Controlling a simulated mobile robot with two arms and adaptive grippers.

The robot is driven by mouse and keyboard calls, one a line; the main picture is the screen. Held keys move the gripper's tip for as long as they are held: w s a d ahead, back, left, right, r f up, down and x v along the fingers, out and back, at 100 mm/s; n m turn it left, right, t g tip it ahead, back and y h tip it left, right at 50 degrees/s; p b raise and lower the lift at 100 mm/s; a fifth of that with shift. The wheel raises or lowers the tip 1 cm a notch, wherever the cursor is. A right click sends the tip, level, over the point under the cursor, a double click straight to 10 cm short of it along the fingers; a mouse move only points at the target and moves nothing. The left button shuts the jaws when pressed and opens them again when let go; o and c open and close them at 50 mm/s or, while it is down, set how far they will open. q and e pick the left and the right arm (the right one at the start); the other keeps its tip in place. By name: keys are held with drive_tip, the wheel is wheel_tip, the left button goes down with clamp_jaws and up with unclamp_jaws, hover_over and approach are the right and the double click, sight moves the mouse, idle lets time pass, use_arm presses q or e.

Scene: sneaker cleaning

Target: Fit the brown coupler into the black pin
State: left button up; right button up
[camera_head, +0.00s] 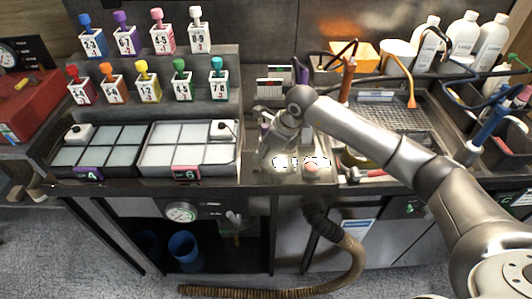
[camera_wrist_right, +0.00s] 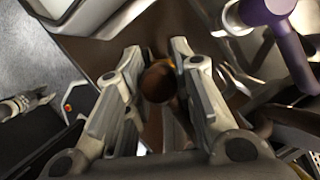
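My right gripper (camera_head: 268,160) reaches down over the metal sink area in the middle of the bench. In the right wrist view its two fingers (camera_wrist_right: 156,52) stand apart. A round brown piece (camera_wrist_right: 158,80), which may be the brown coupler, shows between them. I cannot tell whether the fingers touch it. I cannot make out the black pin for certain in either view. A small grey gripper-like shape (camera_wrist_right: 25,103) at the left of the wrist view may be my left gripper; its fingers are not clear.
Two trays with grey pads (camera_head: 101,146) (camera_head: 190,145) lie left of the gripper, below numbered brush holders (camera_head: 163,39). White bottles (camera_head: 462,33) stand at the back right. A ribbed brown hose (camera_head: 352,262) with a black upper part (camera_head: 318,217) hangs below the bench. A blue bin (camera_head: 186,250) stands underneath.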

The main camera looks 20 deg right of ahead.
drive_tip(key=shift+c, duration=1.2)
drive_tip(key=o, duration=0.3)
drive_tip(key=c, duration=0.3)
drive_tip(key=shift+r, duration=0.15)
drive_tip(key=shift+r+p, duration=1.25)
drive_tip(key=shift+r, duration=1.05)
drive_tip(key=shift+r, duration=0.15)
